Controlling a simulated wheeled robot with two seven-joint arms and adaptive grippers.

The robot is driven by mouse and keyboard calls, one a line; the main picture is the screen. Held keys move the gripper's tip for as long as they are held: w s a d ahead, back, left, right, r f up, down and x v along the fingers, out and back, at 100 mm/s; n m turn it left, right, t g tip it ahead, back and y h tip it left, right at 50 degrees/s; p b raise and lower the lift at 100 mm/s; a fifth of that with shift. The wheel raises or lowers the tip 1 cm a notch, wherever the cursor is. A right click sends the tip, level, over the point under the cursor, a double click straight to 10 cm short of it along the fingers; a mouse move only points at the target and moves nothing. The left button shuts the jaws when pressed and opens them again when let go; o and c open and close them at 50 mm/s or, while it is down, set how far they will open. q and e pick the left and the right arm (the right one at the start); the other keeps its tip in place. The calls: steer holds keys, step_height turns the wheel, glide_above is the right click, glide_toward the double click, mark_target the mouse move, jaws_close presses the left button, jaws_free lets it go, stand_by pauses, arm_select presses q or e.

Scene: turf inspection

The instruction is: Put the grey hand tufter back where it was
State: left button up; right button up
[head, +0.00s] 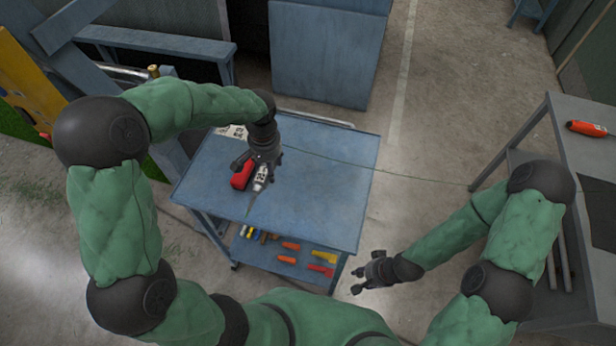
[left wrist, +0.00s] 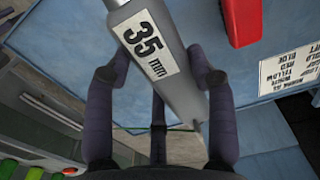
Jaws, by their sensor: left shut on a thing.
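The grey hand tufter (head: 261,180), with a white label, is at my left gripper (head: 264,166) over the blue cart top (head: 318,190). Its thin tip points toward the front of the cart. In the left wrist view, the grey tufter (left wrist: 178,85) lies between the two fingers and its label reads "35 mm". My left gripper is shut on it. Whether it touches the cart top is unclear. A red tool (head: 241,176) sits close beside it and also shows in the left wrist view (left wrist: 241,20). My right gripper (head: 358,280) is open and empty, right of the cart.
A printed white sheet (left wrist: 288,66) lies on the cart top. The lower shelf holds several orange, red and yellow tools (head: 290,246). A thin green line (head: 410,177) runs from the cart to a grey bench at right, which bears an orange tool (head: 587,129). The cart's right side is clear.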

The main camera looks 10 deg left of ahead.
arm_select(q)
steer(key=w+d+f, duration=0.3)
steer(key=d, duration=0.2)
steer(key=b, duration=0.1)
glide_above(307, 188)
steer(key=f, duration=0.4)
steer(key=shift+a+f, duration=0.2)
steer(key=shift+a, duration=0.2)
steer(key=shift+d+f, duration=0.3)
steer(key=shift+f, duration=0.05)
steer(key=shift+w+d+f+b, duration=0.15)
steer(key=shift+f+b, duration=0.4)
steer(key=shift+f, duration=1.15)
steer(key=shift+f, duration=0.2)
steer(key=o, duration=1.4)
